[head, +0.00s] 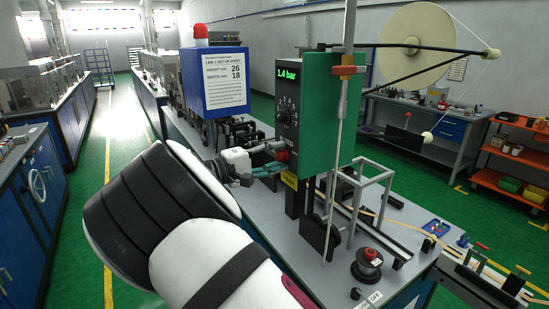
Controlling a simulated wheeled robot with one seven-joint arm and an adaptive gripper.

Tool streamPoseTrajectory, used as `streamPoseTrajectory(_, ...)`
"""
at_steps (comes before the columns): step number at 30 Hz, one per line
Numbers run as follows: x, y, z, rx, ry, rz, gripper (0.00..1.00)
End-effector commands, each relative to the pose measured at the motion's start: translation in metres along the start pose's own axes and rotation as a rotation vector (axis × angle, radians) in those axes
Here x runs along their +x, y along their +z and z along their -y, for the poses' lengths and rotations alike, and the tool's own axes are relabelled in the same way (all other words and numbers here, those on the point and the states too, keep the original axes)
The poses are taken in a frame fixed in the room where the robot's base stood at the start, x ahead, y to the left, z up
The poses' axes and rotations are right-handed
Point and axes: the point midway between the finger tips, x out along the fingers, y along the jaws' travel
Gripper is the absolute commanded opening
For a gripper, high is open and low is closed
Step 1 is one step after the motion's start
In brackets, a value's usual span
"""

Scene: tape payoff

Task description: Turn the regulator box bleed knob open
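The regulator box (288,95) is a dark upright box beside a green panel (324,120). Its green display reads "1.4 bar", and a dial with numbers sits on its face below. A red knob (282,155) is low on the box, above a yellow label (289,180). I cannot read a bleed marking on it. My gripper (276,157) reaches in from the left, with its teal fingers at the red knob. The fingers partly hide the knob, and I cannot tell whether they grip it or stand apart around it.
A blue box with a setup sheet (225,80) and red lamp stands behind my gripper. A large cream reel (405,50) is at the right. A thin upright rod (341,130) stands before the green panel. Wire frames and a small spool (367,265) occupy the grey bench.

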Motion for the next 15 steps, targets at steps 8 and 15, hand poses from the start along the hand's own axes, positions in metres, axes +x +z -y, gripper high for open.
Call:
streamPoseTrajectory(8,-0.002,0.0,0.001,0.001,-0.001,0.0,0.45)
streamPoseTrajectory(15,-0.024,0.0,0.001,0.001,-0.001,-0.003,0.45)
